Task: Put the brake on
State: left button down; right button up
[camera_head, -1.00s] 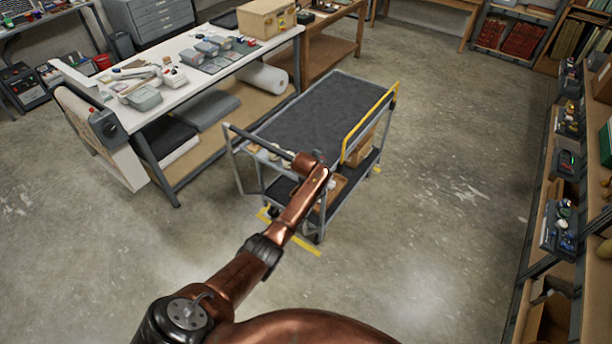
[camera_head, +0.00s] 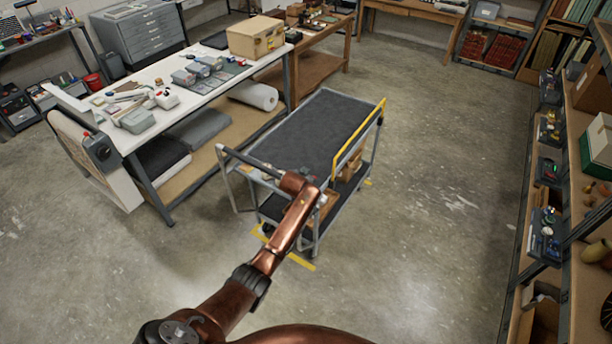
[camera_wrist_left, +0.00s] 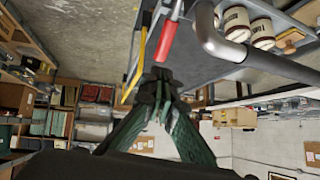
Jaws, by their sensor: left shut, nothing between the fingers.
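The cart (camera_head: 312,132) stands on the floor in the middle of the head view, with a dark top deck and grey frame. In the left wrist view a lever with a red grip (camera_wrist_left: 168,42) hangs beside the cart's grey tube handle (camera_wrist_left: 211,35); it looks like the brake lever. My left gripper (camera_wrist_left: 160,78) is shut and empty, its fingertips just below the end of the red grip. Whether they touch it I cannot tell. In the head view my left arm reaches the cart's near handle end, and my fingers cannot be made out there. My right gripper is not in view.
A white worktable (camera_head: 190,112) with boxes and tools stands left of the cart. A shelf rack (camera_head: 565,190) runs along the right side. Yellow tape (camera_head: 300,261) marks the floor by the cart's near end. The floor right of the cart is clear.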

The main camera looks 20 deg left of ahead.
pick_arm(q)
jog(key=w+r+v, duration=0.1)
jog(key=v, duration=0.5)
jog(key=shift+s+r+b, duration=0.2)
jog(key=shift+r+b, duration=0.05)
jog(key=shift+b, duration=0.1)
jog(key=shift+d, duration=0.1)
jog(key=shift+f, duration=0.1)
